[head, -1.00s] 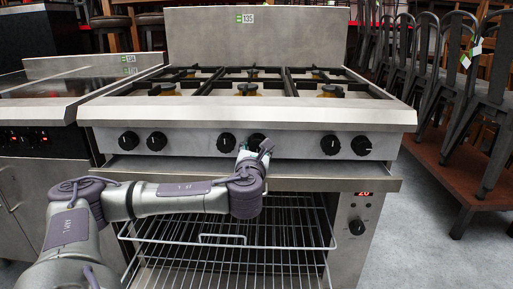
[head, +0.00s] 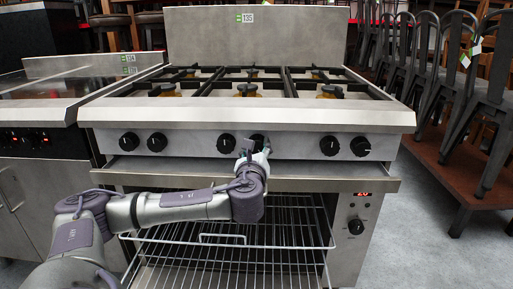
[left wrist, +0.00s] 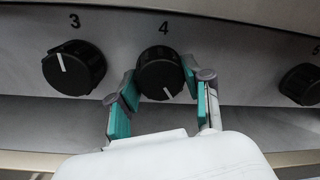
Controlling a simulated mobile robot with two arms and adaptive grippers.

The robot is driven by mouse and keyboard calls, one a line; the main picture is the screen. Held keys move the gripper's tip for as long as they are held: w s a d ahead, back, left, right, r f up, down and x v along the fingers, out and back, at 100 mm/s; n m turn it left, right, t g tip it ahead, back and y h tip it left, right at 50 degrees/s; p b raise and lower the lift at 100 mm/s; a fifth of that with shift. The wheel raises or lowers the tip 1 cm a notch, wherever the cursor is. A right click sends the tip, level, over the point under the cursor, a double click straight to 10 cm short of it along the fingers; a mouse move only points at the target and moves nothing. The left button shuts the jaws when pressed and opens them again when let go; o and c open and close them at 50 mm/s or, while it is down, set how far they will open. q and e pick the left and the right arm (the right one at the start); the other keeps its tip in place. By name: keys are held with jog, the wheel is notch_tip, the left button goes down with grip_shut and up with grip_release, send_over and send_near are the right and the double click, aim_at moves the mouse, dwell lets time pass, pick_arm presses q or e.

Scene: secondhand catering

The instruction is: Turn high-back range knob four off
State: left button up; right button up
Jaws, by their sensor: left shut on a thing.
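The high-back range (head: 290,115) stands in front of me with a row of black knobs on its front panel. Knob four (left wrist: 160,75) is in the middle of the left wrist view, under the printed 4, its white mark pointing down and slightly right. My left gripper (left wrist: 163,95) has its teal-padded fingers on either side of knob four, shut on it. In the head view the gripper (head: 257,152) reaches up from below and partly hides this knob (head: 257,139). My right gripper is not in view.
Knob three (left wrist: 74,70) is close to the left and knob five (left wrist: 301,84) farther right. The open oven with wire racks (head: 230,243) lies below the panel. Stacked chairs (head: 470,90) stand at right, and another appliance (head: 40,130) at left.

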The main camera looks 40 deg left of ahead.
pick_arm(q)
jog(key=n, duration=0.3)
jog(key=shift+f+n, duration=0.2)
jog(key=shift+n, duration=0.2)
jog(key=n+y, duration=0.1)
jog(key=n, duration=0.4)
jog(key=shift+d+n, duration=0.1)
jog(key=shift+n, duration=0.3)
jog(key=n, duration=0.3)
jog(key=shift+n+g, duration=0.3)
jog(key=shift+n, duration=2.1)
jog(key=n, duration=0.2)
jog(key=n+p, duration=0.1)
jog(key=n, duration=0.1)
jog(key=shift+w+n+g+y, duration=0.1)
jog(key=shift+n+g+y, duration=0.2)
jog(key=n, duration=0.2)
jog(key=shift+d+n+p, duration=0.1)
jog(key=shift+n+p, duration=0.2)
jog(key=shift+p, duration=0.1)
jog(key=shift+n, duration=1.3)
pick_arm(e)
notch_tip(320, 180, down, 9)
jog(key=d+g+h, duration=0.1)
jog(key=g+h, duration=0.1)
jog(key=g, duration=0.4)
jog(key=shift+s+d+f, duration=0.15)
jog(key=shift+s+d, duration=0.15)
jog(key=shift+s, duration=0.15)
